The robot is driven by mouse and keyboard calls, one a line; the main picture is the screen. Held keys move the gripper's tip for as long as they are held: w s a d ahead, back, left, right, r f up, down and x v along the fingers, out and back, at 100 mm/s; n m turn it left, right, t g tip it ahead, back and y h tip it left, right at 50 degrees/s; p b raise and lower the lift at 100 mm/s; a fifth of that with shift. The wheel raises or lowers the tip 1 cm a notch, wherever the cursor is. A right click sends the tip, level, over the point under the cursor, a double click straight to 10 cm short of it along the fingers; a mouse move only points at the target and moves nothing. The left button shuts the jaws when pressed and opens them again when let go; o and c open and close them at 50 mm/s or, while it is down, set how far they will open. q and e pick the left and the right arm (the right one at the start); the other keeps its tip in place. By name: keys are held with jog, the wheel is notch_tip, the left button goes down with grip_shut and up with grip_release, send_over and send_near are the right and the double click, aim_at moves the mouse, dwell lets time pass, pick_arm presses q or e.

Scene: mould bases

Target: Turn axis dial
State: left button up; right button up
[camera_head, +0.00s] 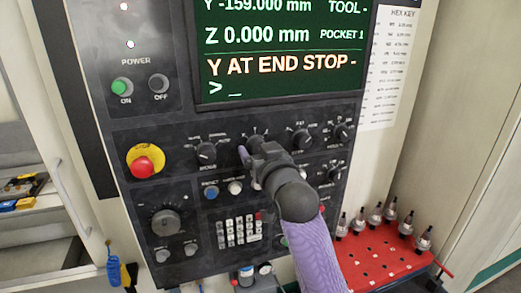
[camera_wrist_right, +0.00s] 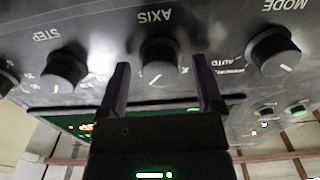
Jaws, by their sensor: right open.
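The axis dial (camera_wrist_right: 160,58) is a dark round knob with a white pointer line, under the word AXIS, which appears upside down in the right wrist view. My right gripper (camera_wrist_right: 162,80) is open. Its two fingers show on either side of the dial, with a gap on each side. I cannot tell whether the fingertips reach around the knob in depth. In the head view my right gripper (camera_head: 252,150) is at the panel and hides most of this dial. The screen (camera_head: 280,45) reads "Y AT END STOP -". My left gripper is not in view.
The mode dial (camera_head: 205,152) and step dial (camera_head: 302,138) sit on either side of the axis dial. A red emergency button (camera_head: 142,167) is at the left of the panel. A keypad (camera_head: 238,232) is below. A red rack (camera_head: 385,262) with several tool holders is at right.

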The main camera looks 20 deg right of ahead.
grip_shut()
dwell(0.3)
jog(key=shift+n+p, duration=2.75)
jog(key=shift+n, duration=1.65)
